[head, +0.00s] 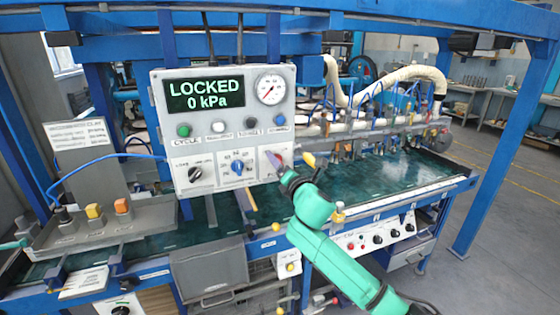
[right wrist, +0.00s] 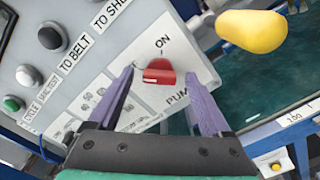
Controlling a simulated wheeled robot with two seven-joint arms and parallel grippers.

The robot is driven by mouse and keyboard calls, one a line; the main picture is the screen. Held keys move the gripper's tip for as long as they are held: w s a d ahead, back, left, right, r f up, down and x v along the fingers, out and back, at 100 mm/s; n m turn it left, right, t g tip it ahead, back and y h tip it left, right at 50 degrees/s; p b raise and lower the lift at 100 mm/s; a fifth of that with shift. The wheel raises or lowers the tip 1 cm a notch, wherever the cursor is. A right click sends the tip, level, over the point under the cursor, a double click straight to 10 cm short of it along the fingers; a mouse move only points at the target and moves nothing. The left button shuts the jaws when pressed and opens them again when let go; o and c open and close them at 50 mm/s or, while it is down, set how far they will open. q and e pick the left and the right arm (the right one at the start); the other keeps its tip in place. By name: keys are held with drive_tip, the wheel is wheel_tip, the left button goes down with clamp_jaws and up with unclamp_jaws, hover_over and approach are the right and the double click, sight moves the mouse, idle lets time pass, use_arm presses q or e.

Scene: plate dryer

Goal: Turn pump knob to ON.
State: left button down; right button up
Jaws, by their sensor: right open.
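The pump knob (right wrist: 158,72) is red with a small yellow mark and sits on a white plate of the control panel (head: 222,120). The label ON is printed above it in the right wrist view, and PUMP is partly hidden below. My right gripper (right wrist: 160,75) is open. Its two purple fingers stand on either side of the knob, with gaps visible between them and it. In the head view my right gripper (head: 275,163) covers most of the knob at the panel's lower right. My left gripper is not in view.
The panel display (head: 206,93) reads LOCKED, 0 kPa. A gauge (head: 269,90), several push buttons and two black or blue selector knobs (head: 238,168) share the panel. A yellow knob-like handle (right wrist: 252,31) stands close right of the gripper. A dark green belt (head: 375,180) runs behind.

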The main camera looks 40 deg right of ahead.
drive_tip(key=shift+w, duration=0.25)
clamp_jaws()
drive_tip(key=shift+m, duration=0.4)
drive_tip(key=shift+f+m+p, duration=0.2)
drive_tip(key=shift+m+p, duration=1.65)
drive_tip(key=shift+m, duration=6.75)
